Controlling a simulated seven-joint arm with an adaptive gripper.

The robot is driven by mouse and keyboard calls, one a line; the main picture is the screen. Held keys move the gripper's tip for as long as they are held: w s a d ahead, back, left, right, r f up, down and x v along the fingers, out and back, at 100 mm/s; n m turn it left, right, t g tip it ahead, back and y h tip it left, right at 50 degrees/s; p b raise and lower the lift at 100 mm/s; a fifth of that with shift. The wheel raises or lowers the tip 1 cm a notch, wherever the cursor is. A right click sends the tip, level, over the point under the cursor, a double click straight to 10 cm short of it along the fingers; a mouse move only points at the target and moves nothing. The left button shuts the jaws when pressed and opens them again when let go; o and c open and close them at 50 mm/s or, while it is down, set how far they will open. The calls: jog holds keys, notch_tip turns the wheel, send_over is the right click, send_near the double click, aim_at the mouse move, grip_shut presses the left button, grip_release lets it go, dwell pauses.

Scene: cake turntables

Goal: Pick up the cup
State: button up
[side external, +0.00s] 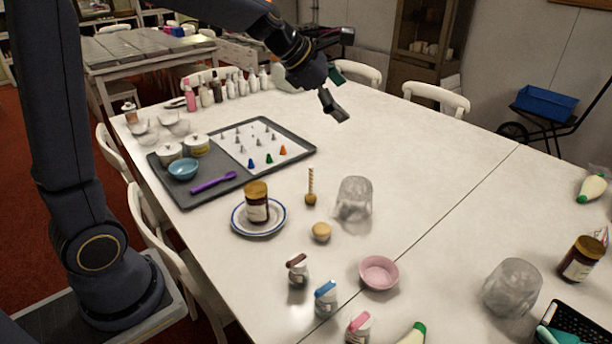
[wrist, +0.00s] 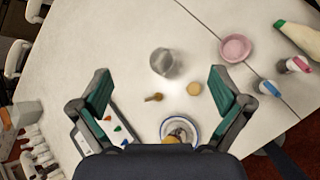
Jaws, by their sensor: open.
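A clear, greyish cup (side external: 354,200) stands on the white table, right of a wooden honey dipper (side external: 310,188). In the wrist view the cup (wrist: 166,62) is ahead of the fingers, near the middle. My gripper (side external: 333,106) is high above the table, apart from the cup and farther back. In the wrist view my gripper (wrist: 158,92) has its two green-padded fingers spread wide with nothing between them. A second clear cup (side external: 511,287) stands at the right front of the table.
A saucer (side external: 240,229) holds a brown jar (side external: 256,202). A grey tray (side external: 190,199) lies left. The table's back right is clear.

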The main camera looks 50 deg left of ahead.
jog(key=w+a+f+n, duration=0.4)
jog(key=w+a+f, duration=0.15)
jog(key=f, duration=0.45)
jog(key=n+g, duration=0.1)
jog(key=g, duration=0.1)
send_near(357, 188)
jog(key=s+d, duration=0.1)
jog(key=d, duration=0.2)
jog(key=shift+x, duration=3.4)
jog(key=shift+s+a, duration=0.1)
jog(key=shift+s, duration=0.05)
jog(key=c, duration=1.6)
jog(key=shift+o, duration=0.2)
